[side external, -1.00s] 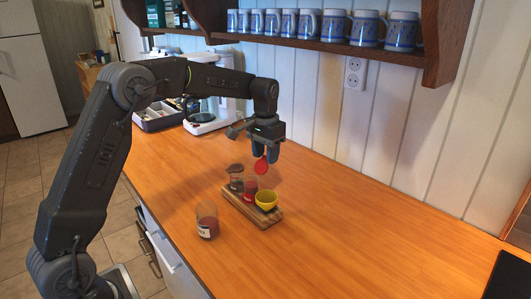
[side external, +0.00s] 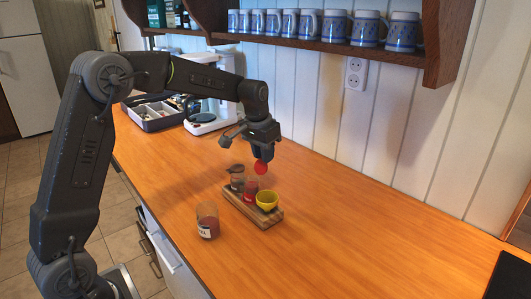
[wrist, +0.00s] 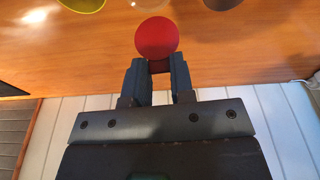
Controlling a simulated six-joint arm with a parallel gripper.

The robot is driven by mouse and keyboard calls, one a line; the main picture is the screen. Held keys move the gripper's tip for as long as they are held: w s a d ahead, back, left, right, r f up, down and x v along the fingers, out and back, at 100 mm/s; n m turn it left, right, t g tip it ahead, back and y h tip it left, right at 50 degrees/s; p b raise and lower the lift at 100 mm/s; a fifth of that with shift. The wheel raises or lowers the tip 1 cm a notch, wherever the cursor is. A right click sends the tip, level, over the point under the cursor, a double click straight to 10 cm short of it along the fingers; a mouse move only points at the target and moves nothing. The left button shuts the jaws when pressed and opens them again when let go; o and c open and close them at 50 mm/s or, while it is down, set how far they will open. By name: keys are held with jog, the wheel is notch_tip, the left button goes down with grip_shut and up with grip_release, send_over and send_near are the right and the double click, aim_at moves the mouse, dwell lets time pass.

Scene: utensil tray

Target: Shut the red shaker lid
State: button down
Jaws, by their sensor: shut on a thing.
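The red lid (side external: 260,167) is a small round disc, held raised above the red shaker (side external: 251,186) on the wooden rack. In the wrist view the red lid (wrist: 157,38) shows face-on at my fingertips. My gripper (side external: 263,157) is shut on the lid's edge; in the wrist view both fingers of my gripper (wrist: 159,66) flank its lower edge. I cannot tell whether a hinge joins lid and shaker.
The wooden rack (side external: 268,222) also holds a yellow cup-like piece (side external: 267,200) and a brown-topped shaker (side external: 237,182). A labelled glass jar (side external: 207,222) stands in front. Mugs (side external: 366,28) line the wall shelf.

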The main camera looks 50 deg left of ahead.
aim_at(261, 163)
jog(key=s+t, duration=0.2)
jog(key=t, duration=0.1)
jog(key=shift+d+r, duration=0.1)
jog(key=shift+s+t+y, duration=0.3)
jog(key=shift+s+t, duration=0.35)
jog(key=shift+t, duration=0.65)
jog(key=c, duration=1)
grip_release()
jog(key=shift+o, duration=0.2)
jog(key=v, duration=1.4)
jog(key=shift+f, duration=0.2)
jog(key=shift+c, duration=0.3)
